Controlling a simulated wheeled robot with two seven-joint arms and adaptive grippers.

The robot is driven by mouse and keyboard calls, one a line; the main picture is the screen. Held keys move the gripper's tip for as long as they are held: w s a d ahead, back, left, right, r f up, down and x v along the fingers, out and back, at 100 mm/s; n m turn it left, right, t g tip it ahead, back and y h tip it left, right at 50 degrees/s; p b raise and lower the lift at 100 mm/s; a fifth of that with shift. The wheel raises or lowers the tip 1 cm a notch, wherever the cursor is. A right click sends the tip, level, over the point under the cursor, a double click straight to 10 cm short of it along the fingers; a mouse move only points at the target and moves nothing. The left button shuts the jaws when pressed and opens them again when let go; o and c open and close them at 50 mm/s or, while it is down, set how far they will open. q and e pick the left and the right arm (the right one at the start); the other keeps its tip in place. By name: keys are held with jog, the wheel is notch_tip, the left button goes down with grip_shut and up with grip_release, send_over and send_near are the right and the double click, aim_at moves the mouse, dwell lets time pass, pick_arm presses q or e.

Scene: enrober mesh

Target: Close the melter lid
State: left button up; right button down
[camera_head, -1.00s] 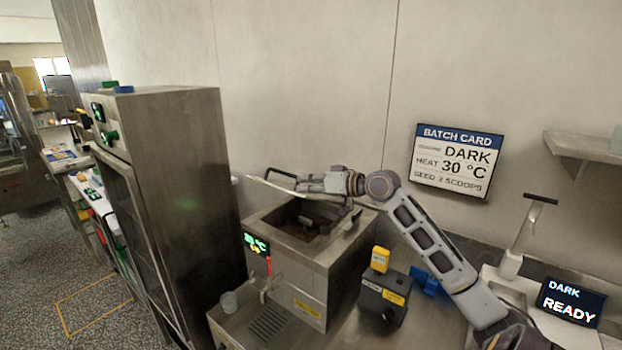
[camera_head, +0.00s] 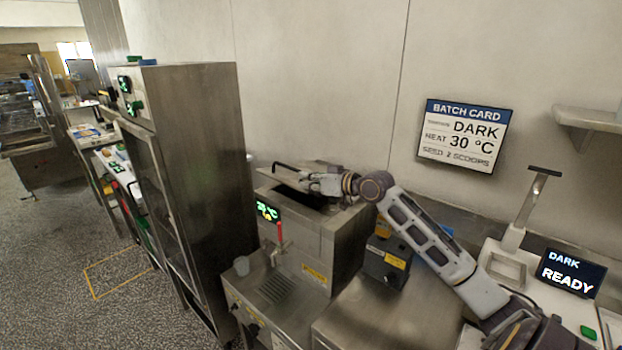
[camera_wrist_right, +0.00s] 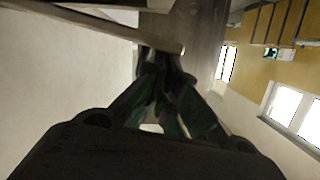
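The melter (camera_head: 315,255) is a steel box with a green temperature display, standing on the steel counter. Its lid (camera_head: 318,167) is a steel plate with a black bar handle (camera_head: 287,167); it sits low over the box top and looks slightly tilted, with a dark gap under its front edge. My right gripper (camera_head: 308,181) is at the lid, reaching in from the right. In the right wrist view its fingers (camera_wrist_right: 164,62) come together at the tips, beside a pale bar that crosses the top left. Whether they touch the lid is unclear. My left gripper is out of view.
A tall steel cabinet (camera_head: 205,170) stands left of the melter. A small black box (camera_head: 388,266) with a yellow label sits close to its right, under my right arm. A scale with a READY display (camera_head: 571,273) is farther right.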

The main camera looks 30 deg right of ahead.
aim_at(308, 191)
jog(key=shift+s+a+f+n+b, duration=0.1)
jog(key=shift+a+f+n+b, duration=0.15)
jog(key=shift+f, duration=0.55)
jog(key=shift+a+f+n+b, duration=0.15)
jog(key=shift+f+b, duration=0.15)
jog(key=shift+f, duration=0.5)
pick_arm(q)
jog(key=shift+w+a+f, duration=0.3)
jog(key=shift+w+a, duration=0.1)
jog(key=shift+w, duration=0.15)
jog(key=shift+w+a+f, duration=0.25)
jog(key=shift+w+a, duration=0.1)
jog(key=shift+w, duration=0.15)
pick_arm(e)
jog(key=v, duration=1.2)
jog(key=shift+a, duration=0.15)
jog(key=shift+r, duration=0.1)
